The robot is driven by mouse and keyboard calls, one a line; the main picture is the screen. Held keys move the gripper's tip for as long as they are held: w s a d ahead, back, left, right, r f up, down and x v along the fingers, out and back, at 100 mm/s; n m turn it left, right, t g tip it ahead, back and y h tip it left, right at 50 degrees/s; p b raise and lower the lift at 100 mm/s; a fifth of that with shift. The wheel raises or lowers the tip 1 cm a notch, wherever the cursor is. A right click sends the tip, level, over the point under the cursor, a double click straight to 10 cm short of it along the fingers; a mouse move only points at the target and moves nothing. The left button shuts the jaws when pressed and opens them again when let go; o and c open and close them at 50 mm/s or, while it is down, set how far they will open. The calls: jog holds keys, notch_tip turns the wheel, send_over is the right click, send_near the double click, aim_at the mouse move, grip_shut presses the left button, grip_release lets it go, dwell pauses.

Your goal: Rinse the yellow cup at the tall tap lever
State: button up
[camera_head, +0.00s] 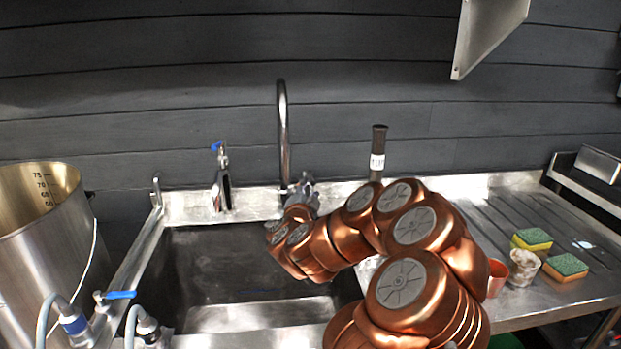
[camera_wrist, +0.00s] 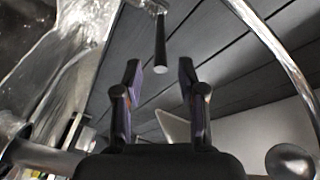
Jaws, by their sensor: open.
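My gripper (camera_wrist: 160,72) is open in the wrist view, with its two dark fingers apart and nothing between them. A black lever-like handle (camera_wrist: 161,45) on a metal fitting shows beyond the fingertips; I cannot tell its distance. The tall curved tap (camera_head: 283,130) stands behind the sink, and a curved pipe (camera_wrist: 275,45) shows at right in the wrist view. In the head view my arm crosses the sink's right side towards the tap's base, and the gripper is not clearly made out. I see no yellow cup. An orange-red cup (camera_head: 497,278) is partly hidden by my arm.
The sink (camera_head: 210,255) looks empty where visible. A short blue-handled tap (camera_head: 221,180) is left of the tall one. A dark labelled cylinder (camera_head: 378,150) stands behind my arm. A steel pot (camera_head: 50,240) is left.

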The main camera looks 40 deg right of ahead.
aim_at(312, 179)
jog(key=shift+p+x, duration=0.45)
jog(key=shift+x, duration=2.45)
jog(key=shift+c, duration=0.3)
grip_shut()
